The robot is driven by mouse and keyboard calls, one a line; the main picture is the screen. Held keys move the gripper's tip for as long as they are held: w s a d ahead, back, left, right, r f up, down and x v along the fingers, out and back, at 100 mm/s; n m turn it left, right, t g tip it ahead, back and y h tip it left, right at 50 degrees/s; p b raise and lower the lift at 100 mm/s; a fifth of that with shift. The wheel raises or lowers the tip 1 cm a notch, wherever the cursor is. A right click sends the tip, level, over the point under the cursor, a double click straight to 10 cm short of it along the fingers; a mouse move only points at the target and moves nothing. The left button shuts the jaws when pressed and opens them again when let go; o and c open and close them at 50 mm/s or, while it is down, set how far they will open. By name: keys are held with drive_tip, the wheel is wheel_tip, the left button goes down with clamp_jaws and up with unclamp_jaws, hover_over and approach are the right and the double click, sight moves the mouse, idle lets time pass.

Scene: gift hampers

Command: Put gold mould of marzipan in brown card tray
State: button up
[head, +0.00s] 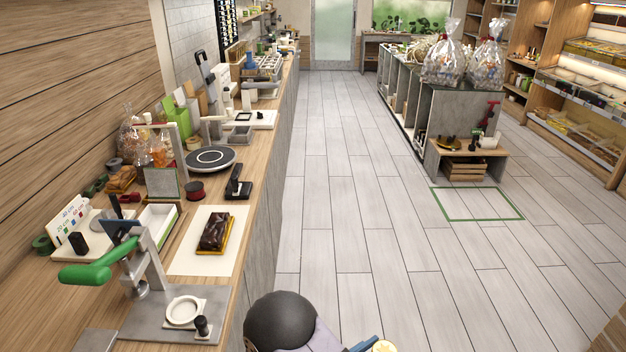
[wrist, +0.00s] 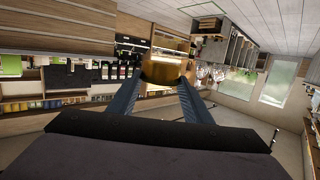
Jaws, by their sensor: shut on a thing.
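My gripper (wrist: 163,84) is shut on the gold mould of marzipan (wrist: 165,68), which sits between its two blue fingertips in the wrist view. In the head view a blue finger of my gripper (head: 364,345) and the pale gold top of the mould (head: 383,347) show at the bottom edge, in front of the floor and right of the counter. A dark brown, glossy rectangular piece with a gold edge (head: 214,232) lies on a white sheet on the counter; it may be the brown card tray, but I cannot tell for sure.
The wooden counter (head: 247,185) runs along the left. The white sheet (head: 190,262) has bare room around the brown piece. A press with a green handle (head: 100,272) stands at the near left, and a black stapler-like tool (head: 238,186) lies behind the sheet.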

drive_tip(key=shift+w+a+r, duration=0.1)
drive_tip(key=shift+w+r, duration=0.05)
drive_tip(key=shift+r, duration=0.05)
drive_tip(key=shift+w+a+r+n+t+y, duration=0.5)
drive_tip(key=shift+w+r+n+t, duration=0.1)
drive_tip(key=shift+w, duration=0.1)
drive_tip(key=n+t+y, duration=0.1)
drive_tip(key=s+f+n+t+y, duration=0.1)
drive_tip(key=y, duration=0.1)
drive_tip(key=n+y, duration=0.1)
drive_tip(key=shift+s+d+f+n+t, duration=0.2)
drive_tip(key=shift+s+n+t, duration=0.1)
drive_tip(key=shift+n+t, duration=0.1)
drive_tip(key=shift+d, duration=0.35)
drive_tip(key=shift+f, duration=0.1)
